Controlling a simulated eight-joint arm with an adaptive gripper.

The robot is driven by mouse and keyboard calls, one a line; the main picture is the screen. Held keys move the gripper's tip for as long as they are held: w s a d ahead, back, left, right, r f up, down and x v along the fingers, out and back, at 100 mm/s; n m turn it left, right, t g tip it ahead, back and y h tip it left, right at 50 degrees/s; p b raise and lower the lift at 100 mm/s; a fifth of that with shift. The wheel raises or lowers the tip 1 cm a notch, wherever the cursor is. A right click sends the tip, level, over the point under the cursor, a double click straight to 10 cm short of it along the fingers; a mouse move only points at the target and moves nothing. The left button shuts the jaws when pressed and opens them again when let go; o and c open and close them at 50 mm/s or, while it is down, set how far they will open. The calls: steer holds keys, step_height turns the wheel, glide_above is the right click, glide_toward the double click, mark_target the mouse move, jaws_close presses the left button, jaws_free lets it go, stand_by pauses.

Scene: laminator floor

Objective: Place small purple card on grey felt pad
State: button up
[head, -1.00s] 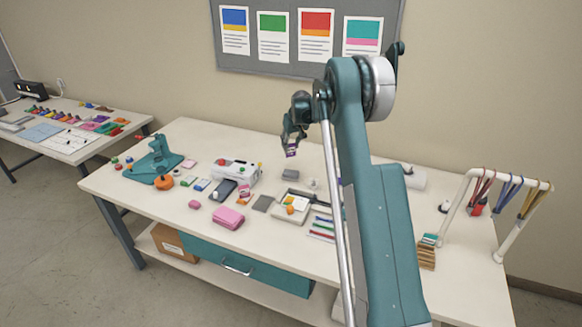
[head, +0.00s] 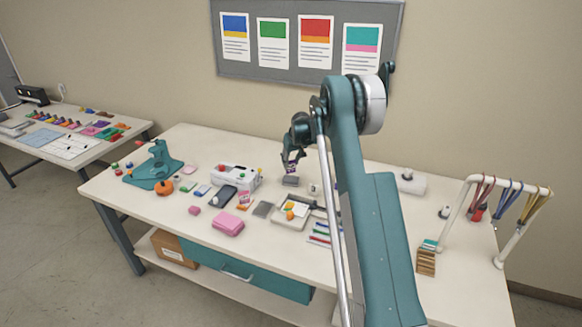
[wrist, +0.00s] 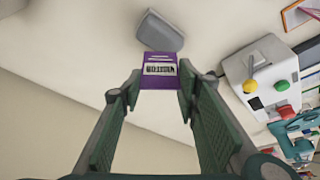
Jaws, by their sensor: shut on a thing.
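My gripper (wrist: 157,92) is shut on the small purple card (wrist: 160,70), which has a white label and sticks out beyond the fingertips in the wrist view. In the head view my gripper (head: 290,162) holds the card (head: 289,169) above the back of the table, just over a grey block (head: 290,181). The block (wrist: 160,30) also shows beyond the card in the wrist view; I see a gap in neither view clearly. A flat dark grey square (head: 263,209), which looks like the grey felt pad, lies nearer the front with nothing on it.
A white machine with coloured knobs (head: 235,177) stands left of my gripper. A shallow tray (head: 281,218), a pink pouch (head: 228,224) and a teal press (head: 155,168) are on the table. A white rack with hanging lanyards (head: 500,215) stands at the right.

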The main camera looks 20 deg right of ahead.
steer(key=shift+f, duration=1.3)
steer(key=shift+f, duration=0.15)
steer(key=o, duration=0.7)
steer(key=shift+c, duration=0.2)
steer(key=v, duration=1.2)
steer(key=shift+r, duration=0.25)
